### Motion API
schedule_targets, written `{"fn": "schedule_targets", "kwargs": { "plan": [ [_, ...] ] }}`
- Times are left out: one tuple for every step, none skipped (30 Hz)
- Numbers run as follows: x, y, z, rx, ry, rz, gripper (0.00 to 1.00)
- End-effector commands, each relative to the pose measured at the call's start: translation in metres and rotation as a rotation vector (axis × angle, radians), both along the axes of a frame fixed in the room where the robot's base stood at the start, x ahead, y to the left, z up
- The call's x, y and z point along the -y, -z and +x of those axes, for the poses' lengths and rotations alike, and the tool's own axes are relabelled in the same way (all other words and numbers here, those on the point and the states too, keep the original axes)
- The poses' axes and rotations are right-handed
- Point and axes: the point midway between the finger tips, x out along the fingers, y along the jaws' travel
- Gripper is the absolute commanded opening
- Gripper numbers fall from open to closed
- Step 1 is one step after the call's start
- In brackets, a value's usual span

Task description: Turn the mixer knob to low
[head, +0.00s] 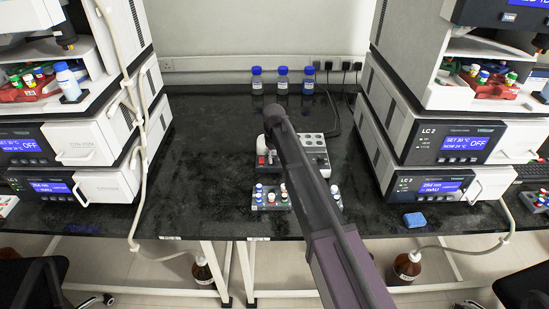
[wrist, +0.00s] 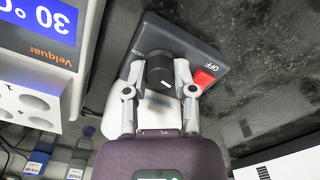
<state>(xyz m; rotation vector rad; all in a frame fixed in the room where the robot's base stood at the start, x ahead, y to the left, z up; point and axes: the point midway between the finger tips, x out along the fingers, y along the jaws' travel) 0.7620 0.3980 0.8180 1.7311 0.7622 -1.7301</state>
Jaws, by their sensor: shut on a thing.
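The mixer has a dark grey front panel (wrist: 205,62) in the wrist view, with a red switch (wrist: 203,78) near an "OFF" label. Its black round knob (wrist: 161,72) carries a short white mark near its edge. My gripper (wrist: 157,78) is shut on the knob, one light grey finger on each side. The panel's lettering is partly hidden by the knob and fingers. In the head view the mixer (head: 262,160) stands mid-bench, its red part showing. My arm hides the knob and my gripper there.
Beside the mixer is a block with wells and a blue display (wrist: 38,15). In the head view a rack of vials (head: 270,204) stands in front. Several blue-capped bottles (head: 282,82) stand at the back wall. Instrument stacks flank the bench, and the bench left of the mixer is clear.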

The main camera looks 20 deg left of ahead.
Motion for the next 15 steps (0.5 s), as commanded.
{"fn": "schedule_targets", "kwargs": {
  "plan": [
    [0.0004, 0.0002, -0.0006, -0.001, -0.037, -0.001, 0.00],
    [0.0004, 0.0002, -0.0006, -0.001, -0.060, -0.001, 0.00],
    [0.0004, 0.0002, -0.0006, -0.001, -0.088, -0.001, 0.00],
    [0.0004, 0.0002, -0.0006, -0.001, -0.109, -0.001, 0.00],
    [0.0004, 0.0002, -0.0006, -0.001, -0.126, -0.001, 0.00],
    [0.0004, 0.0002, -0.0006, -0.001, -0.149, -0.001, 0.00],
    [0.0004, 0.0002, -0.0006, -0.001, -0.165, -0.001, 0.00],
    [0.0004, 0.0002, -0.0006, -0.001, -0.178, -0.001, 0.00],
    [0.0004, 0.0002, -0.0006, -0.001, -0.195, -0.001, 0.00],
    [0.0005, 0.0002, -0.0007, -0.001, -0.206, -0.001, 0.00],
    [0.0004, 0.0002, -0.0008, -0.001, -0.215, -0.001, 0.00],
    [0.0005, 0.0002, -0.0007, -0.001, -0.226, -0.001, 0.00],
    [0.0005, 0.0002, -0.0007, -0.001, -0.233, -0.001, 0.00],
    [0.0005, 0.0002, -0.0007, -0.001, -0.238, -0.001, 0.00],
    [0.0005, 0.0002, -0.0007, -0.001, -0.243, -0.001, 0.00]
  ]
}}
